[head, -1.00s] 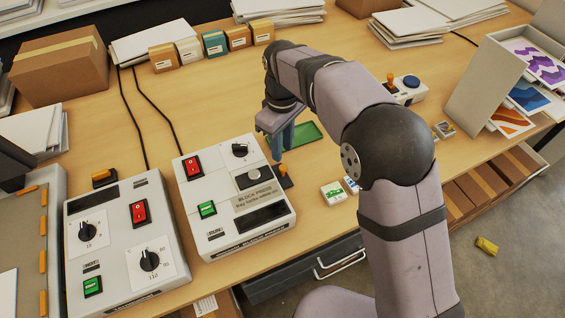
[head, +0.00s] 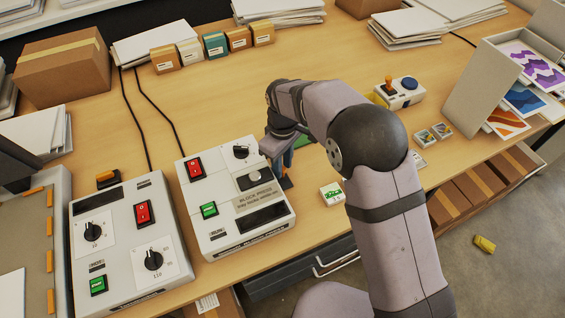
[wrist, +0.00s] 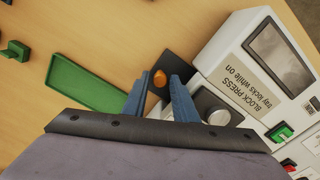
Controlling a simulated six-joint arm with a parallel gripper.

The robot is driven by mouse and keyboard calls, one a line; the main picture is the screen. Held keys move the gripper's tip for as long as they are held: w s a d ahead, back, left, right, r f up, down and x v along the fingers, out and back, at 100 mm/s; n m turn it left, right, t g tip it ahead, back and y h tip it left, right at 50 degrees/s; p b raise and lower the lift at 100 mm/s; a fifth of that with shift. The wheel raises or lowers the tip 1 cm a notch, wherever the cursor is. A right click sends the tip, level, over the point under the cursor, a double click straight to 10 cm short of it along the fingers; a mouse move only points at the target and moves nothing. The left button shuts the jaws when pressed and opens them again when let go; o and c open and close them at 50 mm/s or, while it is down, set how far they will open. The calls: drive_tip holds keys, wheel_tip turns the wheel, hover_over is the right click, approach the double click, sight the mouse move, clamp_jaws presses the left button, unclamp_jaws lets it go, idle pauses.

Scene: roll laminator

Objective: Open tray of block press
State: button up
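The tray itself is not clearly visible. My gripper (wrist: 158,92) is open, its blue fingers on either side of the knob in the picture; I cannot tell whether they touch it. In the head view my wrist partly hides the fingers and knob.
A shallow green tray (wrist: 88,82) lies on the table beside the plate. A second control box (head: 125,240) stands left of the press. A small green-and-white box (head: 332,193) is near the front edge. Open table lies behind the press.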

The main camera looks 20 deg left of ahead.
clamp_jaws()
drive_tip(key=w+d, duration=0.7)
drive_tip(key=w, duration=0.1)
drive_tip(key=shift+d, duration=0.4)
unclamp_jaws()
wheel_tip(320, 180, up, 7)
drive_tip(key=b, duration=0.2)
drive_tip(key=shift+r, duration=0.2)
